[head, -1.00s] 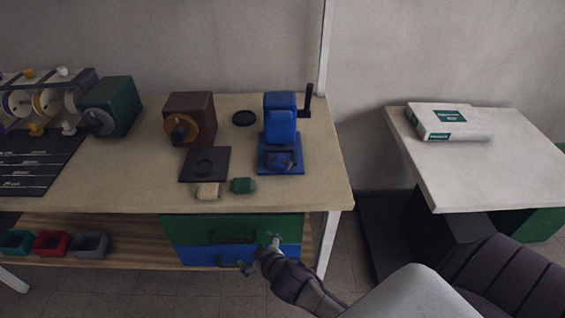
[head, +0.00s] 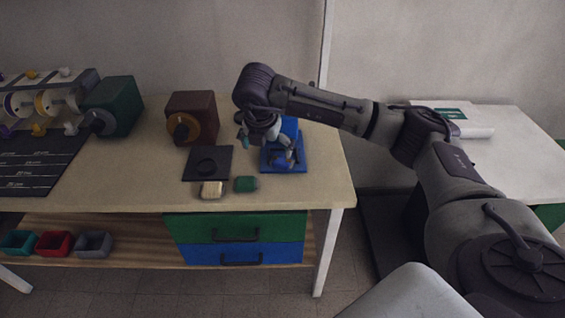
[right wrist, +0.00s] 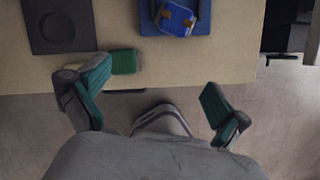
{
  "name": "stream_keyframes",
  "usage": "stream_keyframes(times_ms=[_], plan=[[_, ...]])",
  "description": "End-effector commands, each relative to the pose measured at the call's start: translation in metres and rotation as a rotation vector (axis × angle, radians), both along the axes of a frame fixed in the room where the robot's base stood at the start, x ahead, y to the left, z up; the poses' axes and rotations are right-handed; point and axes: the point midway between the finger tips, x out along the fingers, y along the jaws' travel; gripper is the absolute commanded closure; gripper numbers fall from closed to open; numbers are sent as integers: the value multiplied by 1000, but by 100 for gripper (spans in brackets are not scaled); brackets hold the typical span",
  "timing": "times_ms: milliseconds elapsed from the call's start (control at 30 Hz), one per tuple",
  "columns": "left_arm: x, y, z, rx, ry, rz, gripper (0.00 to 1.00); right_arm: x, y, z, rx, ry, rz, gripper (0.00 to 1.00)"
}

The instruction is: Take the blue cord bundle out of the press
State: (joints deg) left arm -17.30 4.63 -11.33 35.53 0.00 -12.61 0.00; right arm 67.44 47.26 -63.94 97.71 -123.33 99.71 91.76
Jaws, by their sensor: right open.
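The blue press (head: 300,163) stands near the right end of the table, partly hidden by my right arm. The blue cord bundle (right wrist: 176,18) lies on the press base (right wrist: 203,22) in the right wrist view, with tan bands across it. It shows small in the head view (head: 282,161). My right gripper (head: 268,147) is over the press area, pointing down, open and empty. In the right wrist view its teal-padded fingers (right wrist: 154,88) are spread wide, with the bundle beyond them towards the top. My left gripper is out of view.
A green bundle (head: 246,184) and a cream bundle (head: 211,189) lie near the front edge, by a black square plate (head: 208,163). A brown winder (head: 191,117) stands to the left. A white side table (head: 510,170) is at right.

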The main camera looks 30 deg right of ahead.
Motion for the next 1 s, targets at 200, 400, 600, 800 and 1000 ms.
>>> stream_keyframes(times_ms=[200,400,600,800,1000], plan=[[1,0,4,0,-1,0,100,4,-30,-5,-78,-6,-77,0],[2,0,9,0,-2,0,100,13,-42,-42,-75,-6,-74,0],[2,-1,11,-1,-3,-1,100,20,-48,-64,-74,-9,-69,0],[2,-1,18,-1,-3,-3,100,27,-53,-77,-74,-7,-71,0],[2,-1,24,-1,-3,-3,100,39,-62,-104,-73,-7,-70,0]])
